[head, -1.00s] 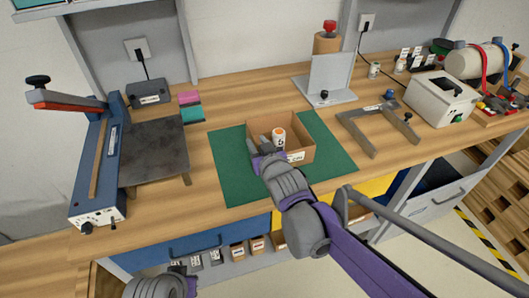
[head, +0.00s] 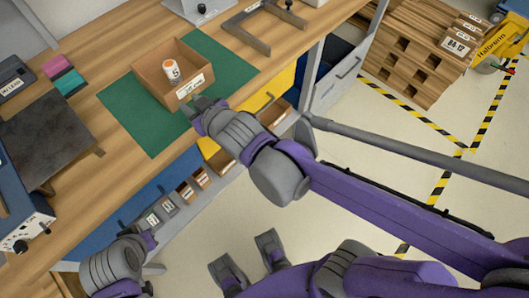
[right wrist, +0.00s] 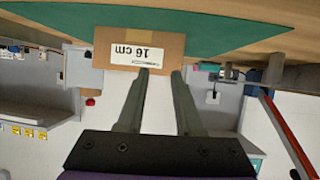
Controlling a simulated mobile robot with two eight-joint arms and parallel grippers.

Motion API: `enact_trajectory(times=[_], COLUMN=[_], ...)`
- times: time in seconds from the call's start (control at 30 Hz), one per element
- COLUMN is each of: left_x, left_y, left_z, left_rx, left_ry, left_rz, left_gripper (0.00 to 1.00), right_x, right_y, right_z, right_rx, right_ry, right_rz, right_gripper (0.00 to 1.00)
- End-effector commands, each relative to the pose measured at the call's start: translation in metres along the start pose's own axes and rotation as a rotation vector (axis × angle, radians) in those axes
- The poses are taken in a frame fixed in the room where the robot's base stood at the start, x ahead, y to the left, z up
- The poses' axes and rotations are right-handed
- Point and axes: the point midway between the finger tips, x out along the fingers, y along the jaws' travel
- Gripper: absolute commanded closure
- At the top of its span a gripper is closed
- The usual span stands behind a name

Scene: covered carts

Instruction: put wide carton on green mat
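The wide carton (head: 186,87), a brown open-topped box with a white label, stands upright on the green mat (head: 128,124). Mat shows around its left, front and right sides. A white and orange can (head: 171,71) stands inside it. In the right wrist view the carton (right wrist: 171,46) shows its "16 cm" label upside down. My right gripper (head: 200,103) is just off the carton's front wall; its fingers (right wrist: 160,71) are apart with nothing between them. My left gripper (head: 150,240) is low at the bottom left, in front of the bench; its fingers are unclear.
A dark plate (head: 45,140) and a blue machine (head: 22,215) stand left of the mat. A grey metal frame (head: 262,28) lies at the back right. Small bins (head: 190,188) sit below the bench edge. Open floor (head: 390,135) lies to the right.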

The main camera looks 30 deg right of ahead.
Motion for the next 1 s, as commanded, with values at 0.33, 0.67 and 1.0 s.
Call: enact_trajectory(times=[0.33,0.67,1.0], left_x=[0.0,0.0,-0.034], left_y=[0.0,0.0,0.0], left_z=[0.0,0.0,-0.022], left_rx=[0.0,0.0,0.0], left_ry=[0.0,0.0,0.013], left_rz=[0.0,0.0,0.0], left_gripper=[1.0,1.0,1.0], right_x=[-0.121,-0.141,-0.153], right_y=[0.069,0.066,0.069], right_z=[0.191,0.216,0.176], right_rx=[0.168,0.197,0.195], right_ry=[-0.609,-0.699,-0.684], right_rz=[0.158,0.154,0.155], right_gripper=[0.65,0.65,0.65])
